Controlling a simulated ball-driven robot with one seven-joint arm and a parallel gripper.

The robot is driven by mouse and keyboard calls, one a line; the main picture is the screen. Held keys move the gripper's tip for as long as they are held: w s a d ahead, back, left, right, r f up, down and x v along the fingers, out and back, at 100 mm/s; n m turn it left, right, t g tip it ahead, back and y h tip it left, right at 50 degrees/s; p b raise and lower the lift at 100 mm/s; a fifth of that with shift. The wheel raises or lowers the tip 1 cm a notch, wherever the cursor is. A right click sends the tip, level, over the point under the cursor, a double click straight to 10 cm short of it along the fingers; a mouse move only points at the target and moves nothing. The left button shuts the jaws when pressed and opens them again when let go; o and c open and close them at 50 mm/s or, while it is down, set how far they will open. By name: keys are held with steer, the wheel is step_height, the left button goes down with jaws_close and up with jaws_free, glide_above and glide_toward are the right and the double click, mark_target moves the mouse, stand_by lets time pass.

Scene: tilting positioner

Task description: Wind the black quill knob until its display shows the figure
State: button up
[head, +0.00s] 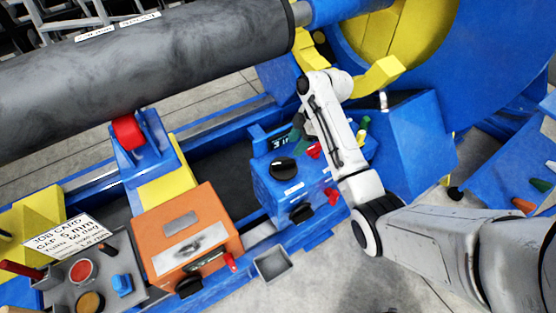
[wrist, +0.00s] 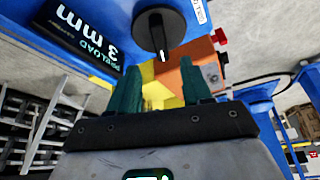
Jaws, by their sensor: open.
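A round black knob (head: 282,168) sits on top of a blue control box (head: 265,190). It also shows in the wrist view (wrist: 158,30), with a white pointer mark. Beside it there, a dark display (wrist: 88,38) reads "PRELOAD 3 mm". In the head view the display (head: 281,141) is partly hidden by my gripper (head: 299,138). My gripper's green fingers also show in the wrist view (wrist: 160,92); they are open and empty. The knob appears beyond the fingertips, not between them. I cannot read a "quill" label.
A second black knob (head: 300,211) and red levers are on the box's front. An orange box (head: 186,238) with its own black knob (head: 189,286) stands left. A job card (head: 62,236) shows "GAP 5 mm" and "60 deg". A big grey roller (head: 140,70) lies behind.

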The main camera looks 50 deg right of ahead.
mark_target(284, 162)
steer(key=x, duration=0.9)
steer(key=shift+f, duration=0.25)
steer(key=shift+c, duration=0.5)
jaws_close()
steer(key=shift+s+a+r+m+h+p, duration=0.15)
steer(key=shift+m+h+p, duration=0.15)
steer(key=shift+m+p, duration=0.55)
steer(key=shift+m+t+h, duration=0.3)
steer(key=shift+m+t, duration=0.1)
steer(key=shift+m, duration=0.55)
steer(key=shift+o, duration=0.5)
jaws_free()
